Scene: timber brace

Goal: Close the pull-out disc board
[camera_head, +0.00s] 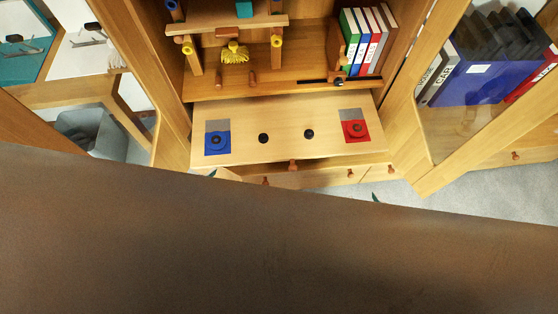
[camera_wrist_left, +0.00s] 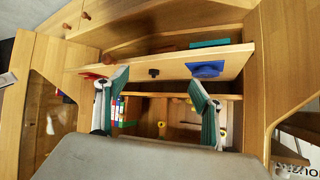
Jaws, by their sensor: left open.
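The pull-out disc board (camera_head: 285,115) is out from the cabinet, with a knob at its front edge. It carries a blue disc (camera_head: 217,141), a red disc (camera_head: 356,129) and two black discs between them. In the left wrist view the board (camera_wrist_left: 130,72) spans the picture beyond my left gripper (camera_wrist_left: 158,80). That gripper is open, with its teal fingers apart and nothing between them. In the head view only a small teal tip shows near the board's front left corner.
A large brown surface (camera_head: 270,240) fills the near part of the head view and hides much. Drawers with knobs lie below the board. Binders (camera_head: 365,40) and a shelf (camera_head: 270,85) stand behind it. Open cabinet doors (camera_head: 440,100) flank the sides.

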